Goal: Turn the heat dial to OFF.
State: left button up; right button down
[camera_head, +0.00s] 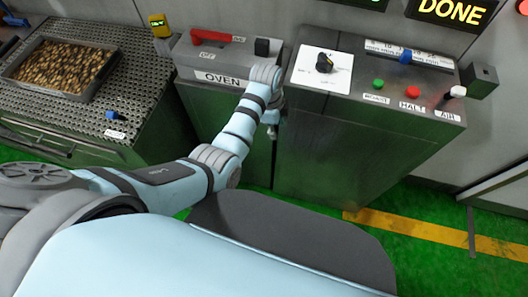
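The heat dial looks to be the black knob (325,62) on a white plate (320,75), on top of the right-hand metal console. A small light mark shows on the knob; the plate's lettering is too small to read. My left arm reaches in from the left, with its wrist in front of the gap between the oven cabinet and this console. My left gripper (272,118) is partly hidden by the wrist, left of and below the dial, apart from it. Its fingers are too small and covered to judge. My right gripper is out of view.
The console (370,140) also has a blue slider (405,56), a green button (378,84), a red button (413,92) and a white-capped switch (457,91). The OVEN cabinet (215,77) has a red handle (215,36). A tray of beans (28,84) stands left. A sign (450,11) reads DONE.

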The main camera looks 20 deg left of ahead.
pick_arm(q)
jog(key=s+a+f+n, duration=0.2)
jog(key=s+f+n, duration=0.1)
jog(key=f, duration=0.6)
jog(key=shift+s+f+b, duration=0.2)
jog(key=shift+s+b, duration=0.25)
jog(key=shift+s, duration=0.05)
